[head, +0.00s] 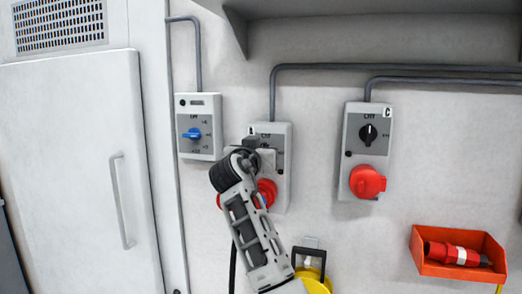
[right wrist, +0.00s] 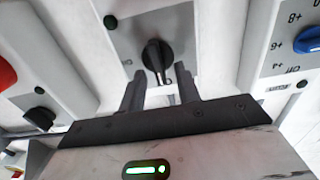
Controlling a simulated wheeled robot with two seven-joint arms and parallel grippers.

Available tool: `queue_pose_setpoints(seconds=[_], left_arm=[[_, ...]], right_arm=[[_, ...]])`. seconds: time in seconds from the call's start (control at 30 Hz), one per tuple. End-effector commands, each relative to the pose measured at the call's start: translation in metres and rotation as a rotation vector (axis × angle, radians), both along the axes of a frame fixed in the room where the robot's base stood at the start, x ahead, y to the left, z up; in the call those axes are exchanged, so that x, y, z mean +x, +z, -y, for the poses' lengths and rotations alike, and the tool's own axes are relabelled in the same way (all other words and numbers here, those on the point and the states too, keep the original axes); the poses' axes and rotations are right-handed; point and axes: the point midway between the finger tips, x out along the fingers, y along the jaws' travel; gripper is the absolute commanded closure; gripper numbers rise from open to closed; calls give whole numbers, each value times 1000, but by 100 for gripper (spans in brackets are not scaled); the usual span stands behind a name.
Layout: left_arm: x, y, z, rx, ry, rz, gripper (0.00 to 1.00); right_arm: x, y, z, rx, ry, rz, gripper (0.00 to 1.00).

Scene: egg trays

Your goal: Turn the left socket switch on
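The left socket box (head: 283,139) is a grey wall unit with a red socket (head: 267,192) low on its front, partly behind my right arm. Its black rotary switch (right wrist: 155,55) is hidden in the head view by my right gripper (head: 262,157). In the right wrist view, which is turned upside down, the knob stands roughly upright on a grey plate. The fingers of my right gripper (right wrist: 159,82) are spread, one to each side of the knob's line, with nothing held. I cannot tell whether they touch the knob. My left gripper is out of view.
A similar socket box (head: 352,183) marked C hangs to the right. A box with a blue knob (head: 191,134) hangs to the left beside a white cabinet door (head: 75,160). An orange bin (head: 432,268) with a red plug and a yellow item (head: 313,279) are lower down.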

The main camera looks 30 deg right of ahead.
Motion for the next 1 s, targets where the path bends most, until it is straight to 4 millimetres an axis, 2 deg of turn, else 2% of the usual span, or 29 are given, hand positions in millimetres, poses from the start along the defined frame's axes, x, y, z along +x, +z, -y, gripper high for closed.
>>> queue_pose_setpoints(seconds=[0.03, 0.13, 0.57, 1.0], left_arm=[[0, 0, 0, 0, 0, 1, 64], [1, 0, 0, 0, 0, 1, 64], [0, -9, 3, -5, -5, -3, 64], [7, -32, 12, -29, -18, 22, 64]], right_arm=[[0, 0, 0, 0, 0, 0, 73], [0, 0, 0, 0, 0, 0, 100], [-1, -2, 0, 31, 0, 38, 100], [-4, -7, 2, 246, 1, 288, 100]])
